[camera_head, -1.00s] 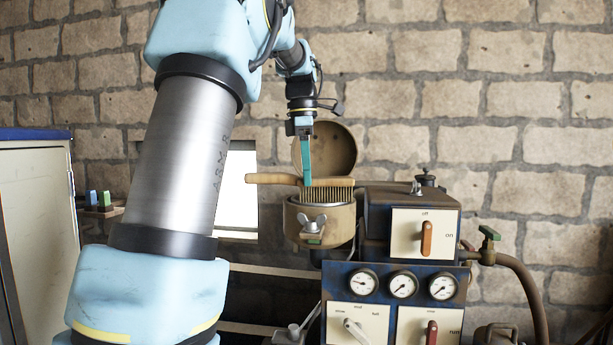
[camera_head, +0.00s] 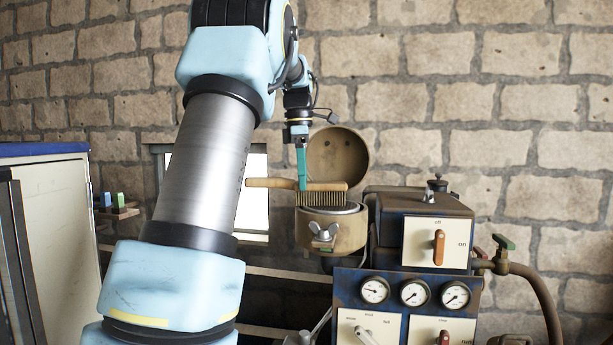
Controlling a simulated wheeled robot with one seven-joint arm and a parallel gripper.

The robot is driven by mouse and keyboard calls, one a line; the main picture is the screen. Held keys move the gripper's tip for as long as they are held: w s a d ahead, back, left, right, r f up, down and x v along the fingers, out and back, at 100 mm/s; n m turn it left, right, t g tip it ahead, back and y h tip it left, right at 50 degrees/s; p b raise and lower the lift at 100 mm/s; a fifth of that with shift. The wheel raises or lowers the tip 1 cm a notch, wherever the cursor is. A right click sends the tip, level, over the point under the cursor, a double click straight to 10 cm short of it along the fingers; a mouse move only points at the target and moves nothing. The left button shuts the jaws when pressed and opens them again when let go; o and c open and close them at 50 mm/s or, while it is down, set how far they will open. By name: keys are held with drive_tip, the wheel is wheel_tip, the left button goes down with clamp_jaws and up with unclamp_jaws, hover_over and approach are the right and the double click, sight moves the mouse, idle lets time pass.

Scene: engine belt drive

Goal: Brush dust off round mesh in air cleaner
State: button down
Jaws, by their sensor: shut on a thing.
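My gripper (camera_head: 301,183) reaches down with teal fingers and is shut on a wooden brush (camera_head: 272,183). The brush lies level, its handle pointing left and its bristles pointing down. The bristles are over the left part of the open air cleaner (camera_head: 318,232), a round tan can with a wing nut on its front. Its round lid (camera_head: 337,158) stands open behind. The dark round mesh (camera_head: 345,208) shows as a thin strip at the can's rim, right of the bristles. I cannot tell whether the bristle tips touch it. Most of the mesh top is hidden.
The blue engine panel with gauges (camera_head: 414,293) and a switch box (camera_head: 437,243) with an orange lever stands right of the can. A pipe (camera_head: 535,290) curves at the far right. A cabinet (camera_head: 50,220) stands at the left. A small shelf (camera_head: 118,212) holds blue and green items.

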sight(327, 183)
drive_tip(key=d, duration=0.2)
drive_tip(key=s+d, duration=0.1)
drive_tip(key=d, duration=0.3)
drive_tip(key=shift+s, duration=0.3)
drive_tip(key=a, duration=0.2)
drive_tip(key=w+a, duration=0.1)
drive_tip(key=a, duration=0.4)
drive_tip(key=shift+w, duration=0.4)
drive_tip(key=d, duration=0.2)
drive_tip(key=s+d, duration=0.1)
drive_tip(key=d, duration=0.3)
drive_tip(key=shift+s+d, duration=0.35)
drive_tip(key=shift+d, duration=0.05)
drive_tip(key=a, duration=0.2)
drive_tip(key=w+a, duration=0.1)
drive_tip(key=a, duration=0.3)
drive_tip(key=shift+w+a, duration=0.25)
drive_tip(key=shift+w, duration=0.05)
drive_tip(key=d, duration=0.2)
drive_tip(key=s+d, duration=0.1)
drive_tip(key=d, duration=0.3)
drive_tip(key=shift+s+d, duration=0.15)
drive_tip(key=shift+s, duration=0.15)
drive_tip(key=shift+w+a, duration=0.2)
drive_tip(key=shift+a, duration=0.6)
drive_tip(key=shift+w+a, duration=0.2)
drive_tip(key=shift+a, duration=0.55)
wheel_tip(327, 183, up, 6)
drive_tip(key=shift+f, duration=0.25)
drive_tip(key=shift+r, duration=1.05)
